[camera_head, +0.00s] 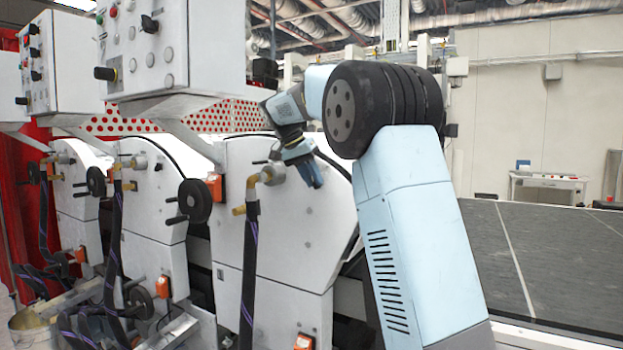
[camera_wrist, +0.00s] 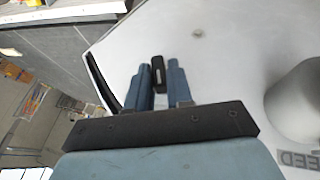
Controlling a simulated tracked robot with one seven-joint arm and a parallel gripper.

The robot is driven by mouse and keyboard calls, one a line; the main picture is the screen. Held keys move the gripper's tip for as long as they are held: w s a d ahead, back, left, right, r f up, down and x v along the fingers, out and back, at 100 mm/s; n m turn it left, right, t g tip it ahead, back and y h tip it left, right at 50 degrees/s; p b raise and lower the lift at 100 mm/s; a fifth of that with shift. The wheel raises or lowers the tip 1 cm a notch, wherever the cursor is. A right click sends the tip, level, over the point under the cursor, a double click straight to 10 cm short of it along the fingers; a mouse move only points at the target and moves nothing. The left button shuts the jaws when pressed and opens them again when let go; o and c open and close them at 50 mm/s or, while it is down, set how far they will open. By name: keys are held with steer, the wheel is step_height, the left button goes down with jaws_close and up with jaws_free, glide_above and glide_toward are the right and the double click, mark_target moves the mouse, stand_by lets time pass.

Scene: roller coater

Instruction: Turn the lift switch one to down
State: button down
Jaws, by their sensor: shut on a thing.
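My gripper (camera_head: 310,176) is at the upper part of the nearest white machine panel (camera_head: 285,225), its blue fingers pointing down and right. In the wrist view my gripper (camera_wrist: 160,75) is shut on a small black switch handle (camera_wrist: 157,70), which shows between the two fingertips. It appears to be the lift switch, standing out from the white panel. Its position marking cannot be read. In the head view the handle is hidden behind the fingers.
A brass fitting (camera_head: 266,174) with a black hose (camera_head: 250,270) is left of my gripper. A black handwheel (camera_head: 195,201) is further left. A control box (camera_head: 150,45) hangs above. A grey surface (camera_head: 555,255) lies to the right. The wrist view shows a partly legible label (camera_wrist: 299,160).

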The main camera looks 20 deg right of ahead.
steer(key=shift+w+a+f+n+g+h, duration=0.15)
steer(key=shift+n+g+h, duration=0.15)
steer(key=shift+g+h, duration=0.45)
steer(key=shift+h, duration=0.25)
steer(key=c, duration=1.1)
jaws_free()
